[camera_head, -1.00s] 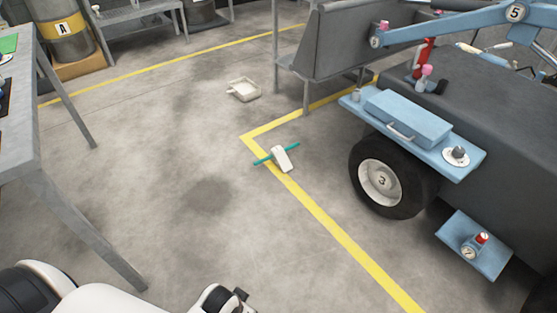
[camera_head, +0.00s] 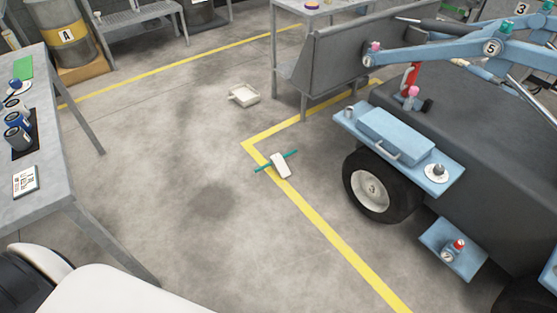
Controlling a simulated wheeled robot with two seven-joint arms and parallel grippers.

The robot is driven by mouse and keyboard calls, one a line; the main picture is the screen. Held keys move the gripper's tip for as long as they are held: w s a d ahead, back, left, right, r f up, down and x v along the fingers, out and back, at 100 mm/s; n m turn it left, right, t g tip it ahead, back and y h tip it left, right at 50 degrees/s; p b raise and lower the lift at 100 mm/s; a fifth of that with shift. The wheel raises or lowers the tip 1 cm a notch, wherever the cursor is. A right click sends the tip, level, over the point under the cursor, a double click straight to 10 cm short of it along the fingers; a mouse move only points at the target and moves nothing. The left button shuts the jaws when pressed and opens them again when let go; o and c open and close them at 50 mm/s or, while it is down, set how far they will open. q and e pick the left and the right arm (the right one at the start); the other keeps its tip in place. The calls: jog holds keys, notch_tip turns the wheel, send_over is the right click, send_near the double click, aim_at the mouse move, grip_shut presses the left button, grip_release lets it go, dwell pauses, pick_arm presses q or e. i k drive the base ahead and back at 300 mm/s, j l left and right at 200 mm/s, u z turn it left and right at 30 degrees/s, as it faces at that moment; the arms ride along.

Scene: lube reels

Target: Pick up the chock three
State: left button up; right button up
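A small pale block (camera_head: 281,165) with a teal bar (camera_head: 264,167) across it lies on the floor at the inner corner of the yellow line. It looks like a chock, but no number on it can be read. Neither of my grippers shows in the head view. Only white and dark parts of my own body show at the lower left.
A grey table (camera_head: 66,170) with cans stands at the left. The grey vehicle (camera_head: 480,150) with blue shelves and a blue arm fills the right. The floor between is clear.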

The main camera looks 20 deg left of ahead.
aim_at(277, 162)
jog(key=i+j, duration=0.35)
jog(key=i+j+z, duration=0.15)
jog(key=i+j, duration=0.15)
jog(key=j, duration=0.2)
jog(key=i+j, duration=0.3)
jog(key=j, duration=0.15)
jog(key=i+j+z, duration=0.1)
jog(key=i+j, duration=0.2)
jog(key=j, duration=0.2)
